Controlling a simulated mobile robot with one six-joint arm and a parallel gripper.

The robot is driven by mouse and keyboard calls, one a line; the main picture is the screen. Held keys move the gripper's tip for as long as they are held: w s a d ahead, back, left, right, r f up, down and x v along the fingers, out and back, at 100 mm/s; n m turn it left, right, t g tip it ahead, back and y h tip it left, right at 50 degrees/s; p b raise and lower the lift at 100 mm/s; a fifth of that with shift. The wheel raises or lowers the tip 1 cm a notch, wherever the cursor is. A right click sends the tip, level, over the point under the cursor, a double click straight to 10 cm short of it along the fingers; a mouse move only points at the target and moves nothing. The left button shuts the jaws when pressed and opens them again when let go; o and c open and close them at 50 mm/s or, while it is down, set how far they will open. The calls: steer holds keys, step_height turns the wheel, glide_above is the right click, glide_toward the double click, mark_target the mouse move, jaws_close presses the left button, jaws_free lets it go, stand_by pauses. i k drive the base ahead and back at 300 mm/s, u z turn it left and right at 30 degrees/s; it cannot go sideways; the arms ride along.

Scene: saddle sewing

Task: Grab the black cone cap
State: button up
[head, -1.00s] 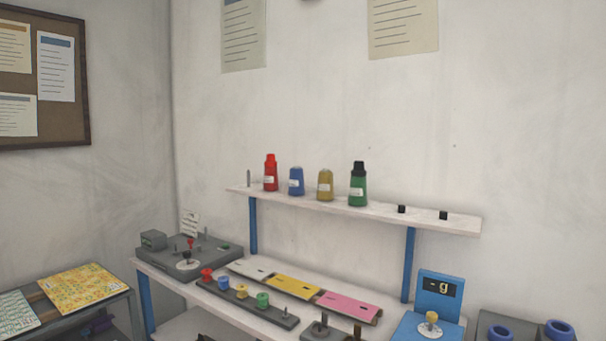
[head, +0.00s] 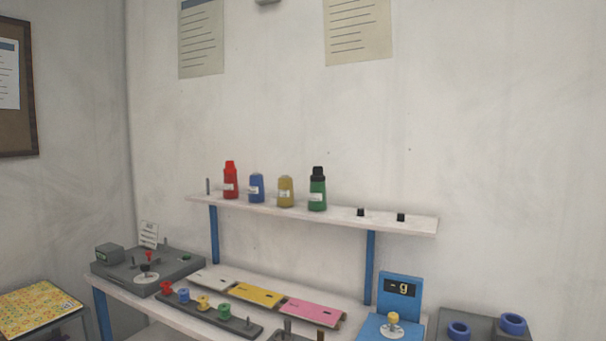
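A black cap (head: 318,173) sits on top of the green cone (head: 317,196) on the upper shelf. Two small black pieces, one nearer (head: 361,212) and one at the shelf's right end (head: 401,217), stand to its right; they are too small to tell whether they are cone caps. To the left stand a red cone (head: 230,184) with a red top, a blue cone (head: 257,189) and a yellow cone (head: 286,192), the last two without black caps. My gripper is not in view.
The white upper shelf (head: 420,225) has a thin grey pin (head: 208,186) at its left end. Below are a grey machine (head: 180,270), several coloured spools on a dark bar, flat coloured plates, a blue scale (head: 400,289) and blue rings.

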mark_target(317, 175)
steer(key=i, duration=0.85)
